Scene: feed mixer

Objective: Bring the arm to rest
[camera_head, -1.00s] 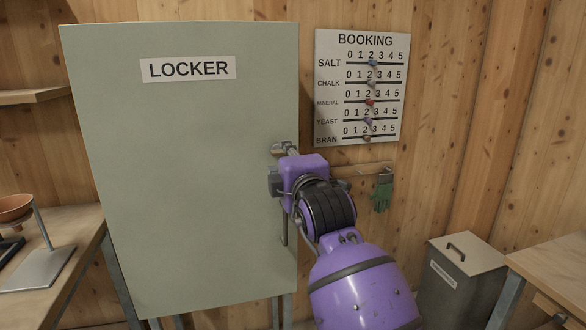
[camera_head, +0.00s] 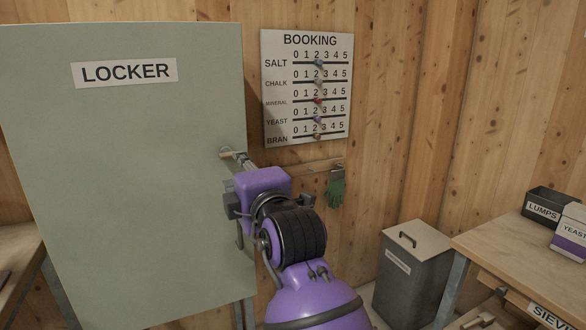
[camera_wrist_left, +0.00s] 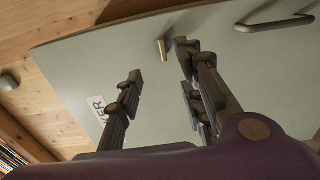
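The grey-green locker (camera_head: 120,215) stands at the left with its door shut. A small wooden latch tab (camera_head: 225,153) sits at its right edge, and it also shows in the left wrist view (camera_wrist_left: 162,49). My left gripper (camera_head: 240,158) is just to the right of the tab, on the purple arm. In the left wrist view the fingers of my left gripper (camera_wrist_left: 160,62) are spread apart with nothing between them, and the tab lies beyond their tips. A bar handle (camera_wrist_left: 275,23) is on the door. My right gripper is not in view.
A booking board (camera_head: 307,88) with several sliders hangs on the wooden wall. A green glove (camera_head: 336,188) hangs below it. A grey lidded bin (camera_head: 412,275) and a wooden bench (camera_head: 530,258) with a lumps box (camera_head: 541,208) stand at the right.

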